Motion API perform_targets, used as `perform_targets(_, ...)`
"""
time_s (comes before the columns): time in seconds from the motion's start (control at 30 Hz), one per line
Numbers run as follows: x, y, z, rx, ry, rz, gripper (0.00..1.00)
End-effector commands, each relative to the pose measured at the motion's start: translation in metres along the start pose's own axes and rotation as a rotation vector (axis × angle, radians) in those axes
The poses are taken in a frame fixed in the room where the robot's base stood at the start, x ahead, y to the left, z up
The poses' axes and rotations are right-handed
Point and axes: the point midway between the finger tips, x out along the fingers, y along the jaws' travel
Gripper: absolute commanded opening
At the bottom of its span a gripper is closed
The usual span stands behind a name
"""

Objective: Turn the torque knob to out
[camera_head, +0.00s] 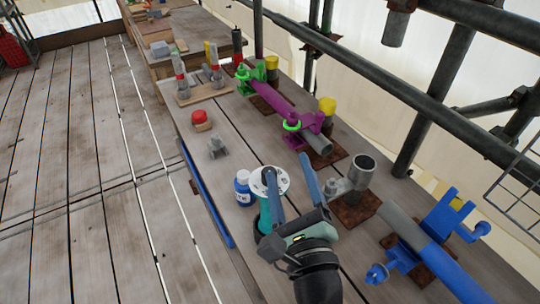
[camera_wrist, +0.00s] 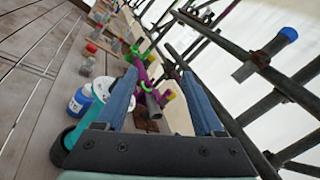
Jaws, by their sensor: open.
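No knob is clearly marked as the torque knob. A red round knob or cap (camera_head: 200,116) sits on a small wooden block on the bench. A teal-bodied thing (camera_head: 265,217) with a white disc top (camera_head: 262,180) stands at the bench's near part; in the wrist view its disc (camera_wrist: 101,87) lies left of my left finger. My gripper (camera_head: 287,166) is open, its two blue fingers wide apart, with nothing visible between them. One finger overlaps the white disc in the head view; I cannot tell whether they touch. In the wrist view my gripper (camera_wrist: 157,68) points along the bench.
A blue bottle (camera_head: 243,190) stands left of the disc. A grey cup (camera_head: 363,169) on a rusty plate and a blue clamp fixture (camera_head: 437,247) are right. A purple pipe fixture (camera_head: 285,108) lies farther back. Scaffold poles (camera_head: 430,112) line the right side.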

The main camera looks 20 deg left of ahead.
Motion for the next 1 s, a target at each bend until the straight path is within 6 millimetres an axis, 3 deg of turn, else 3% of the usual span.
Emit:
perform_targets(0.03, -0.009, 0.018, -0.015, 0.159, 0.016, 0.031, 0.69)
perform_targets(0.1, -0.018, 0.035, -0.029, 0.352, 0.031, 0.053, 0.69)
perform_targets(0.2, -0.028, 0.049, -0.04, 0.536, 0.046, 0.07, 0.69)
perform_targets(0.37, -0.029, 0.057, -0.047, 0.646, 0.054, 0.076, 0.69)
perform_targets(1.0, 0.08, 0.066, -0.049, 0.643, 0.052, 0.075, 0.69)
